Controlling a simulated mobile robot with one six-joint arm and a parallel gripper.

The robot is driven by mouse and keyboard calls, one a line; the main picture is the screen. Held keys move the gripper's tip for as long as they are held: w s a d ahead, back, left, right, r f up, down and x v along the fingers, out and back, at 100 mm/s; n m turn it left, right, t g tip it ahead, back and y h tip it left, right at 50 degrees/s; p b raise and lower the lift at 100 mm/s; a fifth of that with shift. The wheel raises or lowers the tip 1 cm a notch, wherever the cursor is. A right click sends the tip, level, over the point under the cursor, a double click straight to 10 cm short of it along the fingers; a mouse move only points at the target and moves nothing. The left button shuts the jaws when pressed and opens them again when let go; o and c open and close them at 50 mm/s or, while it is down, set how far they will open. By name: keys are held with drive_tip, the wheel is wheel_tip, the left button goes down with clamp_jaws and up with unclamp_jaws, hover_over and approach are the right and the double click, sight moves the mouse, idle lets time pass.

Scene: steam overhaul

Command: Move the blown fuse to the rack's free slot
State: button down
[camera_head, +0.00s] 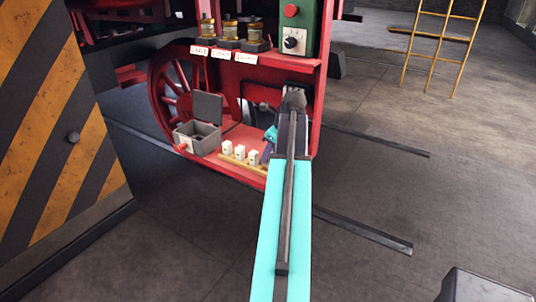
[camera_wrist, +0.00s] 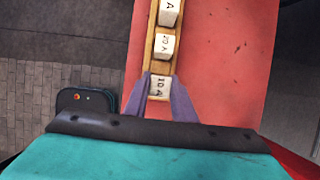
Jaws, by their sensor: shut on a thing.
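My gripper (camera_wrist: 160,90) has its two purple fingers around a white fuse (camera_wrist: 160,85) marked "10 A", at the near end of the wooden rack (camera_wrist: 151,42). Whether this fuse is seated in the rack or just above it I cannot tell, and no blown mark shows. A fuse marked "20 A" (camera_wrist: 164,46) and another fuse (camera_wrist: 169,12) stand further along the rack. In the head view the rack (camera_head: 226,158) lies on the red shelf with white fuses (camera_head: 240,152) in it; my gripper (camera_head: 266,153) is at its right end, partly hidden by my arm.
A grey box (camera_head: 198,139) with an open lid stands left of the rack. Several jars (camera_head: 228,31) with labels and a green control box (camera_head: 297,25) sit on the upper red shelf. A striped panel (camera_head: 60,110) stands at left. A ladder (camera_head: 435,40) is far right.

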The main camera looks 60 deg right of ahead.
drive_tip(key=shift+f+b, duration=0.3)
drive_tip(key=shift+f, duration=0.85)
idle(0.6)
drive_tip(key=c, duration=1.4)
unclamp_jaws()
drive_tip(key=shift+s+r, duration=0.1)
drive_tip(key=shift+r, duration=0.05)
drive_tip(key=b+v, duration=0.4)
drive_tip(key=v, duration=0.9)
drive_tip(key=shift+r, duration=0.25)
